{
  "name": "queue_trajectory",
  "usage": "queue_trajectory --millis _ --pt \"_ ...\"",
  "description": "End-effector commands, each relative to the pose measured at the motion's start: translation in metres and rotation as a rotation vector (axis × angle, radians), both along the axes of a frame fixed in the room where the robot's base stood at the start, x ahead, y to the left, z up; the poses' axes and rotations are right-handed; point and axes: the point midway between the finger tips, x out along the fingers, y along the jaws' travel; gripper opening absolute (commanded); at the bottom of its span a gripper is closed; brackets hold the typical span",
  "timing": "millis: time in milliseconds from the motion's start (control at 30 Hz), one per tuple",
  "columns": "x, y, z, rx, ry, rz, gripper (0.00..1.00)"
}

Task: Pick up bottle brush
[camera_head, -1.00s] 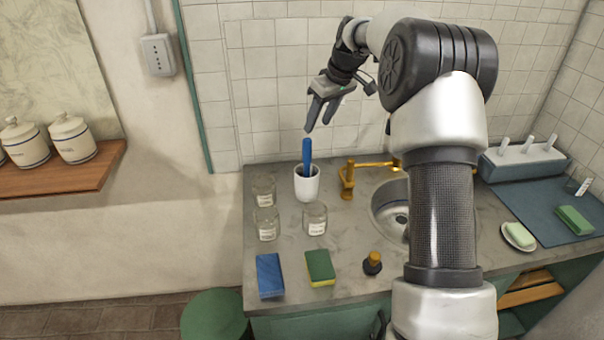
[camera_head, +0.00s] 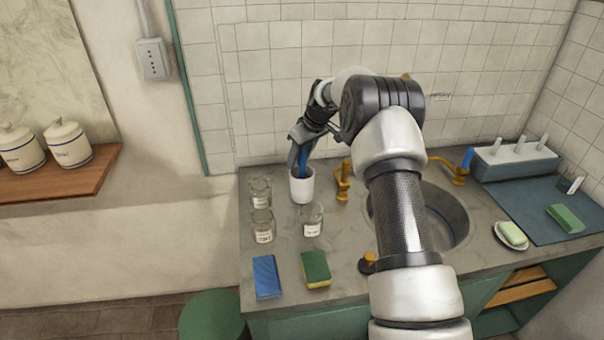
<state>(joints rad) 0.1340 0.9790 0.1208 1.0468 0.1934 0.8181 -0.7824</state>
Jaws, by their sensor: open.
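The bottle brush (camera_head: 303,160) stands in a white cup (camera_head: 301,188) at the back left of the counter. Only its blue handle shows; its lower part is hidden inside the cup. My gripper (camera_head: 299,158) is open and points down over the cup, with its fingers at the handle's height. The fingers partly cover the handle. I cannot tell whether they touch it or whether the handle is fully between them.
Several glass jars (camera_head: 262,225) stand left of and in front of the cup. A brass tap (camera_head: 343,181) is close to its right, beside the sink (camera_head: 449,216). A blue sponge (camera_head: 266,277) and a green-yellow sponge (camera_head: 316,269) lie at the front. The tiled wall is behind.

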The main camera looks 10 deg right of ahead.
Motion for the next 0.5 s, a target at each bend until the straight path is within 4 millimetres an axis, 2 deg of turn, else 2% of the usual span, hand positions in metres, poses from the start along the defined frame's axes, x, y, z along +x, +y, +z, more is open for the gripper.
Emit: queue_trajectory --millis 133,333,367,500 --pt "0.0041 0.0025 -0.0108 0.0 -0.001 0.0 0.44" --pt "0.0044 0.0026 -0.0114 0.0 -0.002 0.0 0.44" --pt "0.0044 0.0026 -0.0114 0.0 -0.002 0.0 0.42" --pt "0.0043 0.0025 -0.0113 0.0 -0.001 0.0 0.19"
